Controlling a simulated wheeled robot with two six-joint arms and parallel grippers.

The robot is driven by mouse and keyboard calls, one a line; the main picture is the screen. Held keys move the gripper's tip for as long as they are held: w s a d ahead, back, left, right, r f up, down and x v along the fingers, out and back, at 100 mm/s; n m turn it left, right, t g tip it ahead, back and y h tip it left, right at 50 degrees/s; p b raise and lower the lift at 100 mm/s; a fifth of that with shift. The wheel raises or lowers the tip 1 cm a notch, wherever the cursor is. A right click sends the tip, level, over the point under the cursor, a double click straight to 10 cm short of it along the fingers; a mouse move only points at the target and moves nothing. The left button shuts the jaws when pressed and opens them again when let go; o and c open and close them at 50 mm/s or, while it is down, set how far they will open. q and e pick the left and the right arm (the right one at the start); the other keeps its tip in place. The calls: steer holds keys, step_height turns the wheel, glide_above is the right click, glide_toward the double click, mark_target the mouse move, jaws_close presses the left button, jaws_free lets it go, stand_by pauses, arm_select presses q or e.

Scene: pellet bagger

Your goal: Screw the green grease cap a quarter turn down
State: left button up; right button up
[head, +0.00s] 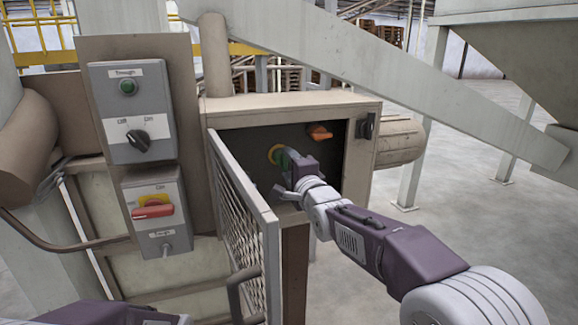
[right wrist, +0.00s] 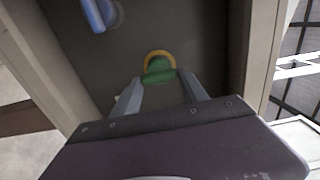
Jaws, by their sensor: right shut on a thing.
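The green grease cap (head: 282,158) sits on a yellow ring (head: 274,153) on the dark back wall of an open box. In the right wrist view the cap (right wrist: 160,73) shows in front of the ring (right wrist: 159,54), at the tips of my two grey fingers. My right gripper (head: 287,162) reaches into the box and is shut on the cap. Its fingers hide part of the cap in the head view. Only a purple and grey part of my left arm shows at the bottom left of the head view; its gripper is out of view.
An orange handle (head: 319,132) is on the back wall, right of the cap. A blue lever (right wrist: 94,14) shows in the right wrist view. The mesh door (head: 243,225) stands open at the box's left. Switch boxes (head: 133,85) with a red handle (head: 152,211) are further left.

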steer(key=o, duration=1.4)
steer(key=v, duration=0.9)
